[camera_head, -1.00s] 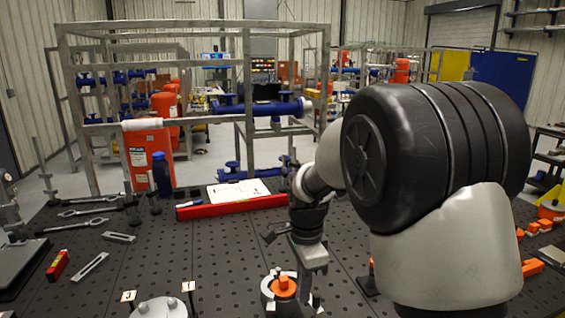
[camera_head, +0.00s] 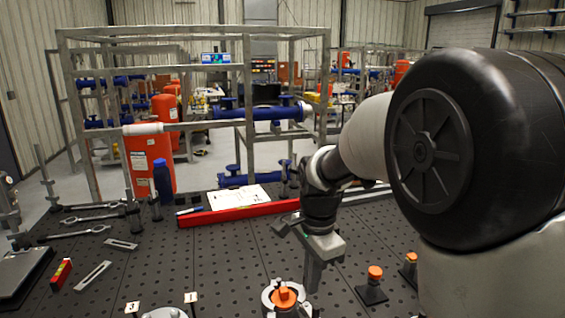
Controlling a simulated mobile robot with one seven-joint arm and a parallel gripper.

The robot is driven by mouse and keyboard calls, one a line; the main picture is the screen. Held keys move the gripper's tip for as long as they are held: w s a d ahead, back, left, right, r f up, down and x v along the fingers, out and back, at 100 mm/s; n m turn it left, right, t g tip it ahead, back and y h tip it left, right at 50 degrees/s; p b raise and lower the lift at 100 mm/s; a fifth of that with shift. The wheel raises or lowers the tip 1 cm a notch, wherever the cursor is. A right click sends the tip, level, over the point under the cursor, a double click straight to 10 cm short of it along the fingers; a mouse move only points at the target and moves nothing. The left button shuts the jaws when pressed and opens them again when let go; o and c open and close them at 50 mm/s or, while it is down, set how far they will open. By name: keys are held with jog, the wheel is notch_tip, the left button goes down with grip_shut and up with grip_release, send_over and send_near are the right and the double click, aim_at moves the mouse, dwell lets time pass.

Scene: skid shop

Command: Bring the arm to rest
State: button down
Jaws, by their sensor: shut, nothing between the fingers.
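My arm fills the right side of the view, with a large black joint and light grey links. My gripper (camera_head: 312,284) hangs down from the dark wrist over the perforated dark table (camera_head: 230,270). It is shut and empty. Its tips are just right of a round metal fitting with an orange top (camera_head: 284,296) at the front edge. I cannot tell whether the fingertips touch the table.
Two orange-capped pieces on black bases (camera_head: 372,286) stand right of the gripper. A red level (camera_head: 240,212) and white paper (camera_head: 238,197) lie behind it. Wrenches (camera_head: 75,233), a blue bottle (camera_head: 162,178) and numbered tags (camera_head: 190,298) are on the left. A metal frame (camera_head: 150,42) stands beyond.

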jog(key=s+d+r+n+t, duration=0.1)
jog(key=s+d+r+n, duration=0.1)
jog(key=s, duration=0.4)
jog(key=s+d+r+n+t, duration=0.2)
jog(key=s+d+r+n, duration=0.1)
jog(key=s+n, duration=0.3)
jog(key=s+d+r+n+t, duration=0.2)
jog(key=s+r+n, duration=0.3)
jog(key=s, duration=0.2)
jog(key=shift+s+d, duration=0.15)
jog(key=shift+d, duration=0.25)
